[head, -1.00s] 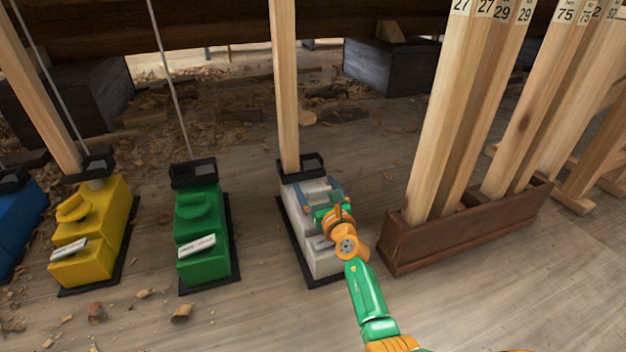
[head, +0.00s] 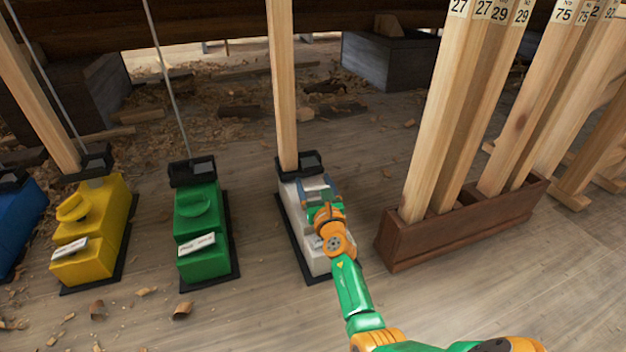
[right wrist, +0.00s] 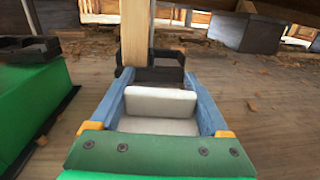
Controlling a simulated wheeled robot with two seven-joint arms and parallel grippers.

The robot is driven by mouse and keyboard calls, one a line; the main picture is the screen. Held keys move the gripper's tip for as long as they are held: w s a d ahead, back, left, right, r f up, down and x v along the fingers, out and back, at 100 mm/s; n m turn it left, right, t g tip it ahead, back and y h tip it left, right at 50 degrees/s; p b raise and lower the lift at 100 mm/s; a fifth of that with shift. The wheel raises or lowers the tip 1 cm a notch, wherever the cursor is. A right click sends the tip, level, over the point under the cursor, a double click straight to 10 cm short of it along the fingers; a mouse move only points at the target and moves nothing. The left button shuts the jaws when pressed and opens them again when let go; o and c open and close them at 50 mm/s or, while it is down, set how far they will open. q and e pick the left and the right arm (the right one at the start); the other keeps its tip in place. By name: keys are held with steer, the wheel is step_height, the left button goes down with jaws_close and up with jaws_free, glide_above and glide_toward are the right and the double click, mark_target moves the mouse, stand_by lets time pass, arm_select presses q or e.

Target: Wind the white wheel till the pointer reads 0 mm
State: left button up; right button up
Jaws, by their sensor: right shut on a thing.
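The white jack (head: 293,207) stands on a dark base plate under an upright timber post (head: 284,95). My right gripper (head: 318,190) reaches over its top from the front right. In the right wrist view, the blue fingers of my right gripper (right wrist: 159,82) are on either side of the white wheel (right wrist: 160,102), shut on it. In the head view my gripper and forearm cover the wheel and most of the jack's front. The pointer and its scale cannot be read in either view. My left gripper is not in view.
A green jack (head: 202,228) and a yellow jack (head: 92,228) stand to the left, with a blue one (head: 20,225) at the edge. A brown box (head: 440,240) of numbered timbers stands close on the right. Wood shavings litter the floor.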

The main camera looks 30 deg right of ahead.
steer(key=shift+s+d+r+m+g+h+p, duration=0.1)
steer(key=shift+m+g+h+p, duration=0.2)
steer(key=shift+h, duration=0.2)
steer(key=shift+r+m+g+h+p, duration=0.1)
steer(key=shift+m+g+h+p, duration=0.15)
steer(key=shift+m+h, duration=0.2)
steer(key=shift+s+d+f+m+g+h, duration=0.15)
steer(key=shift+m+g+h, duration=0.2)
steer(key=shift+h, duration=0.25)
steer(key=shift+w+d+f+m+g+h, duration=0.1)
steer(key=shift+m+g+h, duration=0.1)
steer(key=shift+m+h, duration=0.3)
steer(key=m+g+h+b, duration=0.1)
steer(key=m+g+h, duration=0.1)
steer(key=shift+s+d+f+h+b, duration=0.15)
steer(key=shift+s+d+h+b, duration=0.1)
steer(key=shift+h+b, duration=0.1)
steer(key=shift+s+d+m+g+h+b, duration=0.1)
steer(key=shift+m+g+h+b, duration=0.45)
steer(key=shift+g, duration=0.15)
steer(key=shift+s+d+m+g+h+b, duration=0.1)
steer(key=shift+m+g+h+b, duration=0.4)
steer(key=shift+g, duration=0.2)
steer(key=shift+r, duration=0.2)
